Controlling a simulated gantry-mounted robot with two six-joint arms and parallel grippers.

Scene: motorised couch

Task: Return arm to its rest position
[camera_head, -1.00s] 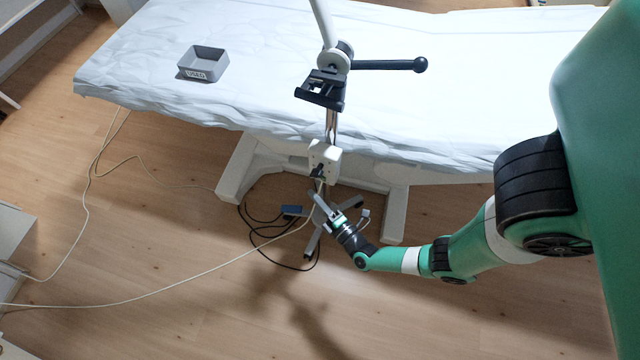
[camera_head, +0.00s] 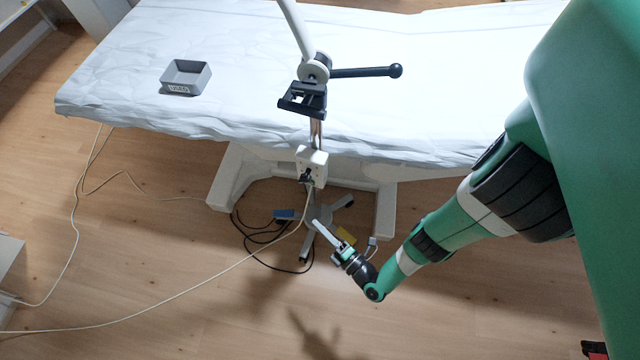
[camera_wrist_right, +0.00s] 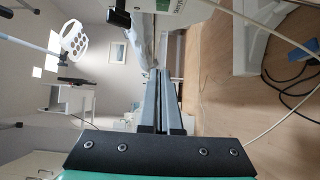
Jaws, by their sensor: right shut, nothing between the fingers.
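My right gripper (camera_head: 324,230) is in front of the couch, low over the wooden floor and beside the wheeled base of a stand. Its fingers point up and to the left. In the right wrist view the two grey fingers (camera_wrist_right: 161,102) lie together, shut with nothing between them. My right arm (camera_head: 450,228), green with black and white bands, comes in from the right. My left gripper is not in view.
A couch (camera_head: 430,90) with a white sheet fills the back; a grey box (camera_head: 186,77) sits on it. A stand (camera_head: 313,160) with a black handle (camera_head: 365,72) rises before the couch. A pale cable (camera_head: 190,285) crosses the floor. The front floor is mostly clear.

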